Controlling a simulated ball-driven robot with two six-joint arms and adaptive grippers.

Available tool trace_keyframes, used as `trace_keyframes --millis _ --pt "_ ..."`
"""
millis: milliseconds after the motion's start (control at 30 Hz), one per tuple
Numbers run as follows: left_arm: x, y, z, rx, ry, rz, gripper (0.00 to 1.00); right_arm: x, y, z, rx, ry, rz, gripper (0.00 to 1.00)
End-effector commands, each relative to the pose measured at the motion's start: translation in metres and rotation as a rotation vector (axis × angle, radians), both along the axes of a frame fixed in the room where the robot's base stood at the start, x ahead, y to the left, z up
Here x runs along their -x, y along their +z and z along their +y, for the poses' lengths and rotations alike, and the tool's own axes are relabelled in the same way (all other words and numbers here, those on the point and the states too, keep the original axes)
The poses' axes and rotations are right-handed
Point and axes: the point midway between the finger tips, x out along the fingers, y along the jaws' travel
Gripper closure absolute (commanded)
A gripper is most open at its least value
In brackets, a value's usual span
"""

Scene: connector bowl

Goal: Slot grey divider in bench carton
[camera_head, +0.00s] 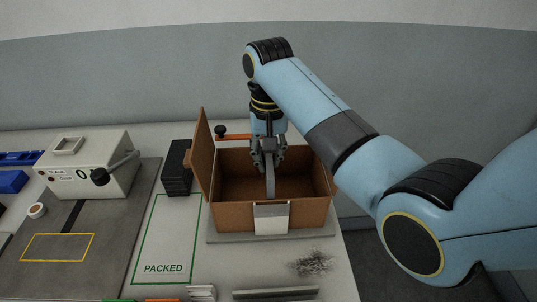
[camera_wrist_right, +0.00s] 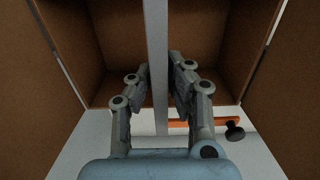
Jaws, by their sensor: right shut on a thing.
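The brown carton (camera_head: 240,213) stands open on a grey base plate, with one flap (camera_head: 202,155) raised on its left side. A pale panel is on its front wall. My right gripper (camera_head: 269,160) is over the carton's opening, shut on the grey divider (camera_head: 270,183). The divider is upright and seen edge-on, its lower part inside the carton; I cannot tell whether it touches the bottom. In the right wrist view the divider (camera_wrist_right: 157,60) runs between the fingers (camera_wrist_right: 158,92), with brown carton walls (camera_wrist_right: 215,30) on both sides. My left gripper is out of view.
An orange bar with a black knob (camera_head: 221,130) is behind the carton. Left are a dark stack (camera_head: 176,168), a green-outlined PACKED area (camera_head: 165,235) and a cream machine (camera_head: 92,165) with a lever. A dark speckled patch and a grey strip (camera_head: 275,293) lie in front.

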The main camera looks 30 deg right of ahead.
Motion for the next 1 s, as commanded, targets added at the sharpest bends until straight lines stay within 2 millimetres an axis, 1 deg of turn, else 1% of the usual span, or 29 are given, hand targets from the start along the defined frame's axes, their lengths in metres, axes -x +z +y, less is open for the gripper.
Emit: trace_keyframes --millis 1000 --pt "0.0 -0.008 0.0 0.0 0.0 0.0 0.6 0.0 -0.021 0.0 0.0 0.0 0.001 1.0"
